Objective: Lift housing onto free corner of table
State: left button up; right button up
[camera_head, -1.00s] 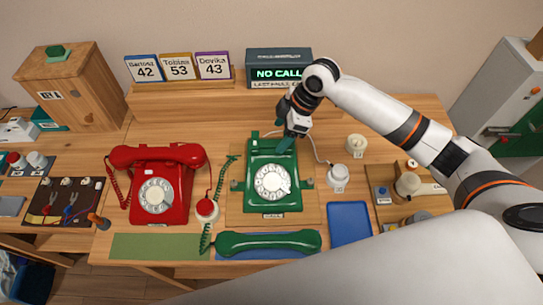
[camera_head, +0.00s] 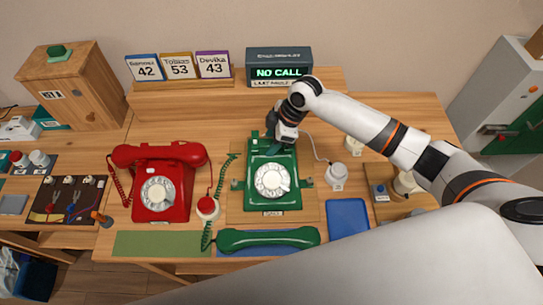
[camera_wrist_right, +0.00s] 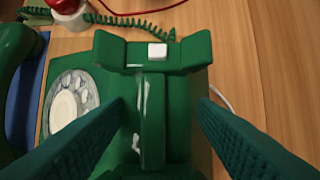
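The green phone housing (camera_head: 270,190) with its white dial stands on a wooden board (camera_head: 308,212) at the middle of the table. Its cradle top and dial (camera_wrist_right: 68,105) also show in the right wrist view. My right gripper (camera_head: 278,142) is over the back end of the housing. In the right wrist view its two fingers (camera_wrist_right: 160,125) are apart, one on each side of the housing's raised middle ridge. I cannot tell whether they touch it. The green handset (camera_head: 268,238) lies off the housing, at the front edge. My left gripper is not in view.
A red phone (camera_head: 158,185) stands to the left. A green mat (camera_head: 160,244) at the front left and a blue tray (camera_head: 348,218) at the right are empty. A white round part (camera_head: 337,175) and a wooden tray (camera_head: 380,205) with parts are at the right.

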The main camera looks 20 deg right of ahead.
jog(key=shift+s+a, duration=0.1)
grip_shut()
